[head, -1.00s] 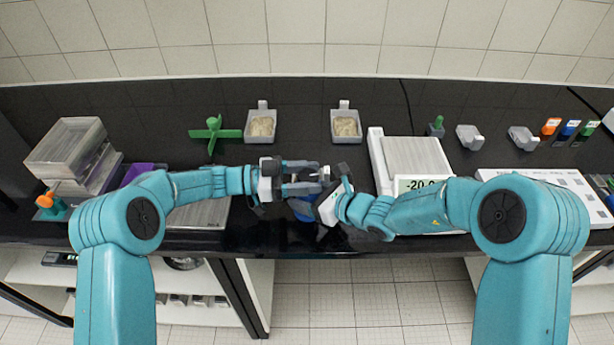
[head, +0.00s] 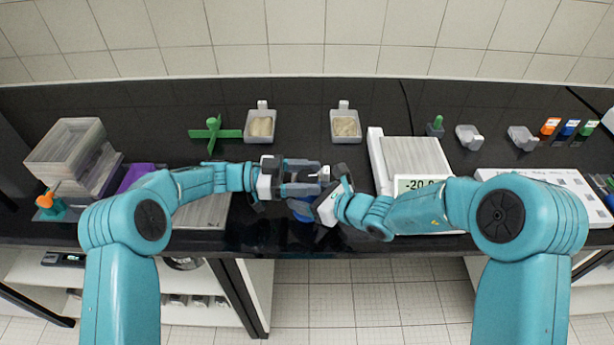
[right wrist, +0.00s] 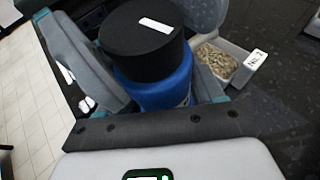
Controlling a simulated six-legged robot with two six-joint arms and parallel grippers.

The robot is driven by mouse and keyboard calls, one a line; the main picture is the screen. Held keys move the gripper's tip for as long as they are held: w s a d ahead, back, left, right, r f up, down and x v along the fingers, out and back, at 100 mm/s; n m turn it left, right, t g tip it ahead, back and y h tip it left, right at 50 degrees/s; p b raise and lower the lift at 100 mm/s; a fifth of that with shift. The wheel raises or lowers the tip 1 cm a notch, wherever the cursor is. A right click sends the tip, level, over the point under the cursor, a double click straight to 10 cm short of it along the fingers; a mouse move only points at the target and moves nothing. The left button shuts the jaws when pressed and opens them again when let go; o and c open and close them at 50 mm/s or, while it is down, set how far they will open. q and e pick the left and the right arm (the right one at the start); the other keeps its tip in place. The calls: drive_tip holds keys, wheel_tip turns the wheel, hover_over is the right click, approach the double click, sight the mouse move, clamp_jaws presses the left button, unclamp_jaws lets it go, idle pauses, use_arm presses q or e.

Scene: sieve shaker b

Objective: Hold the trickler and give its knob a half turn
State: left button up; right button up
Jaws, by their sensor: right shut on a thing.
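The trickler is a blue cylinder (right wrist: 160,88) with a wide black knob (right wrist: 141,38) bearing a white mark on its top. My right gripper (head: 326,205) is shut on the blue body, which shows between its grey fingers in the right wrist view. In the head view the body (head: 303,216) is a small blue patch, mostly hidden under both grippers. My left gripper (head: 318,177) is at the knob, opposite the right one, with its fingers apart on either side. Whether they press on the knob I cannot tell.
Two trays of grainy material (head: 261,127) (head: 345,125) stand behind the grippers. A balance (head: 417,155) is close on the right, partly under my right arm. A green cross-shaped piece (head: 214,134) and stacked clear boxes (head: 66,143) are on the left. The bench's front edge lies just below the grippers.

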use_arm(q)
drive_tip(key=a, duration=1.2)
use_arm(e)
drive_tip(key=shift+d, duration=0.1)
drive_tip(key=o, duration=1.5)
use_arm(q)
drive_tip(key=shift+w, duration=0.1)
use_arm(e)
drive_tip(key=v, duration=1.2)
